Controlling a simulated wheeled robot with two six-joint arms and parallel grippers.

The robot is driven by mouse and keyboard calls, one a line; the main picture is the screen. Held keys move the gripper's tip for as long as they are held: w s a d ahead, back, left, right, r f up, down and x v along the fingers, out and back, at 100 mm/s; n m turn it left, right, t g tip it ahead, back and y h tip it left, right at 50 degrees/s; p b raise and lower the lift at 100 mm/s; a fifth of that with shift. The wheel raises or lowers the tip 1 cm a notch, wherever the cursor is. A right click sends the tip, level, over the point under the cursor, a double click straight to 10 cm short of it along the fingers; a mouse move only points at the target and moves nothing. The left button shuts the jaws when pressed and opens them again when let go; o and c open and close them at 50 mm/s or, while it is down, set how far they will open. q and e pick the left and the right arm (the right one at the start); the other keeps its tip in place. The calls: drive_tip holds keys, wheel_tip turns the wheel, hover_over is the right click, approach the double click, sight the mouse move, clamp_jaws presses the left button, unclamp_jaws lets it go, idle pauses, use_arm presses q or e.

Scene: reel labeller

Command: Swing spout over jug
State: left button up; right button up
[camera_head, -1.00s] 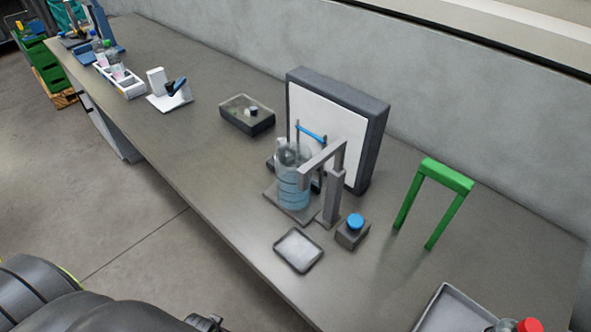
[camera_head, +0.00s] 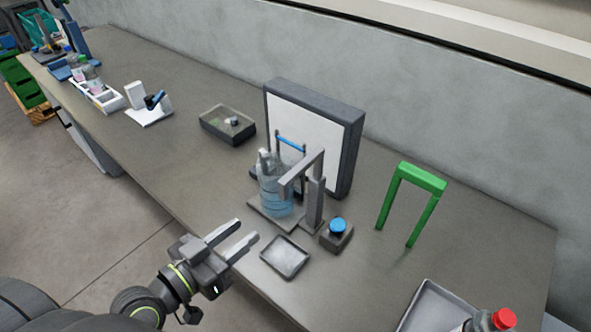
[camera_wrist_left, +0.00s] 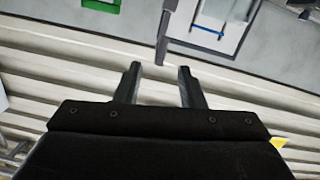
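The clear jug (camera_head: 272,190) with bluish liquid bands stands on a grey base plate in the head view. The grey spout (camera_head: 302,174) is an arm on an upright post (camera_head: 314,203) right of the jug; its free end appears over or in front of the jug's right side, I cannot tell which. A block with a blue knob (camera_head: 338,226) sits right of the post. My left gripper (camera_head: 243,238) is open and empty at the table's front edge, left of the small tray. It also shows open in the left wrist view (camera_wrist_left: 160,82). My right gripper is out of view.
A small grey tray (camera_head: 286,257) lies in front of the jug. A white-faced panel (camera_head: 312,134) stands behind it. A green frame (camera_head: 411,196) stands to the right, with a larger tray (camera_head: 438,306) and red-capped bottle (camera_head: 490,321) nearer.

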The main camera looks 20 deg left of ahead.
use_arm(q)
wheel_tip(320, 180, up, 2)
drive_tip(key=t, duration=0.1)
drive_tip(key=b, duration=0.7)
approach(296, 170)
drive_tip(key=w+d+f, duration=0.1)
drive_tip(key=w+f, duration=0.1)
drive_tip(key=w, duration=0.2)
drive_tip(key=w+d+b, duration=0.1)
drive_tip(key=w+b, duration=0.1)
drive_tip(key=shift+w+d+r+n, duration=0.15)
drive_tip(key=shift+w+r+n, duration=0.05)
drive_tip(key=shift+r+n, duration=0.15)
drive_tip(key=shift+x, duration=1)
drive_tip(key=shift+w+d+r, duration=0.15)
drive_tip(key=shift+w+d, duration=0.05)
drive_tip(key=shift+w, duration=0.35)
drive_tip(key=shift+c, duration=0.4)
clamp_jaws()
